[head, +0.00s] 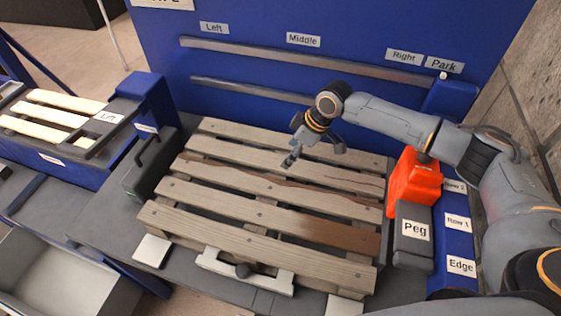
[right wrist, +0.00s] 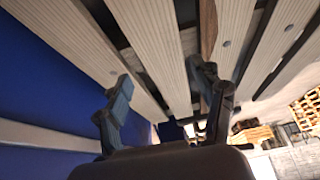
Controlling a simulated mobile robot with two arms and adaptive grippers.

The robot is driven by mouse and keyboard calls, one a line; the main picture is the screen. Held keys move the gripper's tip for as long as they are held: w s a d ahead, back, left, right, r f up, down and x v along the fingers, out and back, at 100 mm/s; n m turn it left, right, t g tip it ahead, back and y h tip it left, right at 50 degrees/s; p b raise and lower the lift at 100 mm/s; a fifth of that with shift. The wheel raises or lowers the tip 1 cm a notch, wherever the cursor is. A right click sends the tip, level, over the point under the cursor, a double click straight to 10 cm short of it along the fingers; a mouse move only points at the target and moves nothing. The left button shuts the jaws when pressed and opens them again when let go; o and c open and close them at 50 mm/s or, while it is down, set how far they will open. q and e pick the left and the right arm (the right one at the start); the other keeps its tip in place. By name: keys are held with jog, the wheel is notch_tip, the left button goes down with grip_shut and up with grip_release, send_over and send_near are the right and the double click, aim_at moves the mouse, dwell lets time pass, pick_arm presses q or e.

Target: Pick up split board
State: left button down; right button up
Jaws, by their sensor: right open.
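A wooden pallet (head: 258,210) lies on the grey bench, with several slats running across it. My right gripper (head: 315,154) is open and empty, above the upper middle of the pallet. In the right wrist view its two fingers (right wrist: 160,90) stand apart with pale slats beyond them. I cannot tell how far it is from the boards. My left gripper is not in view.
A red block (head: 414,180) and a grey Peg box (head: 413,235) stand right of the pallet. A dark handled clamp (head: 152,165) is at its left. A blue panel with rails (head: 300,60) rises behind. A rack with pale boards (head: 60,115) is far left.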

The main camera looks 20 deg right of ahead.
jog(key=p+x, duration=0.1)
jog(key=x, duration=0.3)
jog(key=shift+a, duration=0.2)
jog(key=shift+c, duration=0.4)
jog(key=c, duration=1)
jog(key=shift+c, duration=0.2)
